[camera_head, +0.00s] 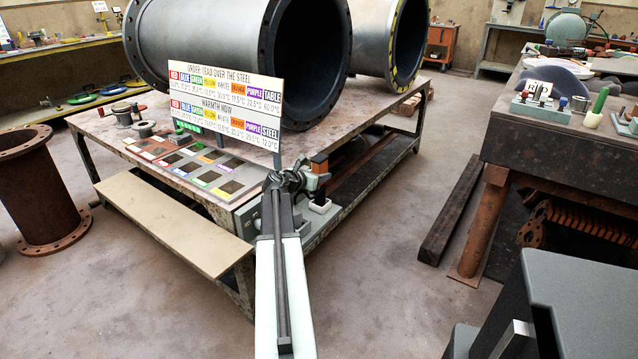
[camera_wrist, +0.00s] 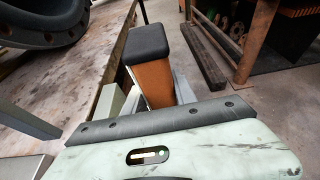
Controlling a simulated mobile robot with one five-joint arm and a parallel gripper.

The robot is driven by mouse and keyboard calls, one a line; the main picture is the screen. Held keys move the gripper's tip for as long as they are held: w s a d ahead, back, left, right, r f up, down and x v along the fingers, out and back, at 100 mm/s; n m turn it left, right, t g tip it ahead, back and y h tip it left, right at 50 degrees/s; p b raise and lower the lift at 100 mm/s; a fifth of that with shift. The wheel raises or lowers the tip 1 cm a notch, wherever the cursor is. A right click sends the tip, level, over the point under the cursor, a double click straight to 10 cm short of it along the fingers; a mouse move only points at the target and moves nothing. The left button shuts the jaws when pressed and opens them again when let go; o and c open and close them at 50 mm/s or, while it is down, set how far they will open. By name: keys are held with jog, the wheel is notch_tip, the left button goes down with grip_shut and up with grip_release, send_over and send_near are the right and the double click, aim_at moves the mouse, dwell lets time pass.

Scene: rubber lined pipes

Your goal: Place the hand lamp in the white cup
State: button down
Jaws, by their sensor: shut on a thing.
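My gripper (camera_head: 300,182) is at the near right corner of the big steel table. It is shut on an upright block-shaped thing with an orange-brown body and a black top, which I take for the hand lamp (camera_head: 319,166). The lamp also shows in the wrist view (camera_wrist: 151,75), standing beyond the pale gripper body, with its lower end hidden. A small white open-topped holder, which looks like the white cup (camera_head: 320,207), is just below the lamp in the head view. I cannot tell whether the lamp touches it or is inside it.
The steel table (camera_head: 350,125) carries two large pipes (camera_head: 235,50), a sign board (camera_head: 225,105) and coloured plates. A tan bench (camera_head: 165,215) runs along its front. A rusty flanged pipe (camera_head: 40,190) stands at left. A worktable (camera_head: 560,140) with tools is at right. Open floor lies between.

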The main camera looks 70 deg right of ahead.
jog(key=shift+r, duration=0.1)
jog(key=c, duration=1)
grip_release()
jog(key=shift+r+p, duration=0.2)
jog(key=shift+p, duration=0.15)
jog(key=shift+p+v, duration=1.85)
jog(key=shift+v, duration=4.1)
jog(key=shift+f, duration=0.15)
